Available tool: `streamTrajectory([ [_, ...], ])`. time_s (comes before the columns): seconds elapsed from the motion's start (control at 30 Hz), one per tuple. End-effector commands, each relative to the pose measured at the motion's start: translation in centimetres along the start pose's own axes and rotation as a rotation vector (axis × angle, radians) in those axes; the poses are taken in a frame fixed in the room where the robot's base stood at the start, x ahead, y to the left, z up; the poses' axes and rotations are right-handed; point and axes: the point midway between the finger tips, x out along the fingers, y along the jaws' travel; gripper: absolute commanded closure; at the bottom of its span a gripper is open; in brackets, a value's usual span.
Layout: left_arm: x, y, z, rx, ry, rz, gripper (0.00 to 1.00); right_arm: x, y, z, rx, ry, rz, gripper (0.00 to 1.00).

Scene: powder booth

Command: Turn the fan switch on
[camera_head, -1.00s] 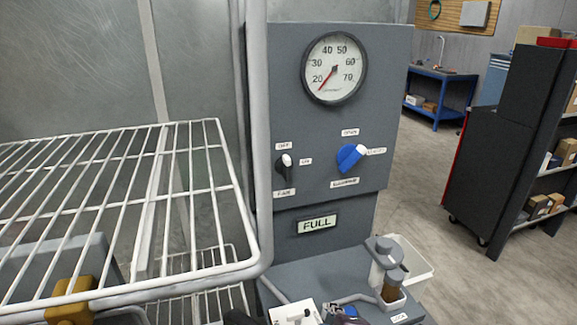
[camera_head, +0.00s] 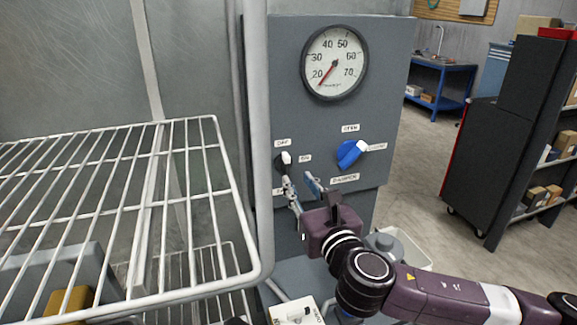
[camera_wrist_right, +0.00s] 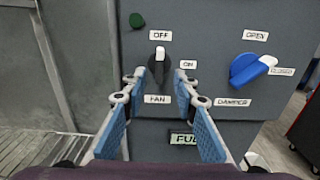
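The fan switch (camera_head: 284,160) is a black knob with a white tip on the grey control panel (camera_head: 390,100). In the right wrist view the fan switch (camera_wrist_right: 160,68) stands upright, its white tip up toward the OFF label (camera_wrist_right: 159,35); the ON label (camera_wrist_right: 188,64) is to its right. My right gripper (camera_head: 298,180) is just in front of and below the knob. In the wrist view the right gripper (camera_wrist_right: 160,82) is open, its blue-padded fingers either side of the knob's lower part, with gaps visible. Contact is not apparent. My left gripper is out of view.
A blue damper knob (camera_head: 350,154) sits right of the fan switch, below a round gauge (camera_head: 335,62). A white wire rack (camera_head: 215,180) and upright post stand close on the left. Floor to the right is clear before a dark shelf (camera_head: 490,170).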

Motion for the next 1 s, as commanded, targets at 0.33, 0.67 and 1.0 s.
streamTrajectory([
  [0.33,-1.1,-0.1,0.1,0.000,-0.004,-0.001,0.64,4.1,0.0,0.2,-0.002,0.000,-0.002,0.73],
  [0.67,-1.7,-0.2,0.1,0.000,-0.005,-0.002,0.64,7.3,0.0,0.1,0.000,0.000,-0.001,0.73],
  [1.0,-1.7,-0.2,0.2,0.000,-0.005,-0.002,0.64,7.7,0.0,0.0,0.001,0.000,0.000,0.73],
])
